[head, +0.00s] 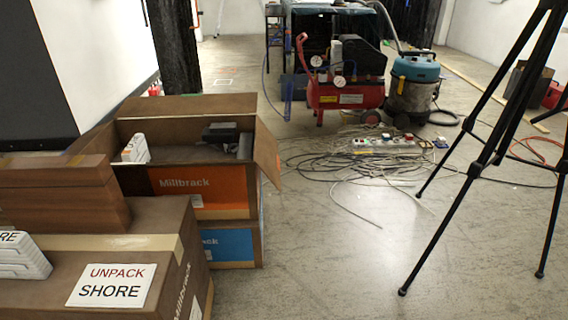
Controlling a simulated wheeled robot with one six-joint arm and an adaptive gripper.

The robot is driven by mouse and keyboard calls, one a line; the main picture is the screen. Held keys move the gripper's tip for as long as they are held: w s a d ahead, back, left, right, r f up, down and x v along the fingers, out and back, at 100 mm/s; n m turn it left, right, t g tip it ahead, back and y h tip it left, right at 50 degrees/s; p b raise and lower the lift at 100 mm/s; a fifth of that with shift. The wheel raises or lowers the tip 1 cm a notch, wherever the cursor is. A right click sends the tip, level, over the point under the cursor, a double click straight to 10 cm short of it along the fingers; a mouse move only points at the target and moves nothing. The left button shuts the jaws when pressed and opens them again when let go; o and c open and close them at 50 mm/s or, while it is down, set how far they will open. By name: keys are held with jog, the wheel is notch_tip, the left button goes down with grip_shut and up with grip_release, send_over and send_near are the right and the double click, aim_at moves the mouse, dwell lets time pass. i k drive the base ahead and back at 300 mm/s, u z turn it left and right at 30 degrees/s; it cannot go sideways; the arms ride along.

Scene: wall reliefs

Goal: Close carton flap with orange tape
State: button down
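An open brown carton (185,185) with an orange "Millbrack" panel stands at left, stacked on another carton. Inside show a white printed box (135,149) and dark items (228,136). My gripper is not in view.
A blue-panelled carton (228,245) is underneath. A closed carton (185,222) with an "UNPACK SHORE" sign stands in front. Tangled cables (345,165), a red compressor (345,95), a vacuum (413,85) and a black tripod (480,165) stand on the floor. Centre front floor is clear.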

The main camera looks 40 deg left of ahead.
aim_at(267, 157)
jog(key=u, duration=0.65)
jog(key=i, duration=0.95)
jog(key=u, duration=0.85)
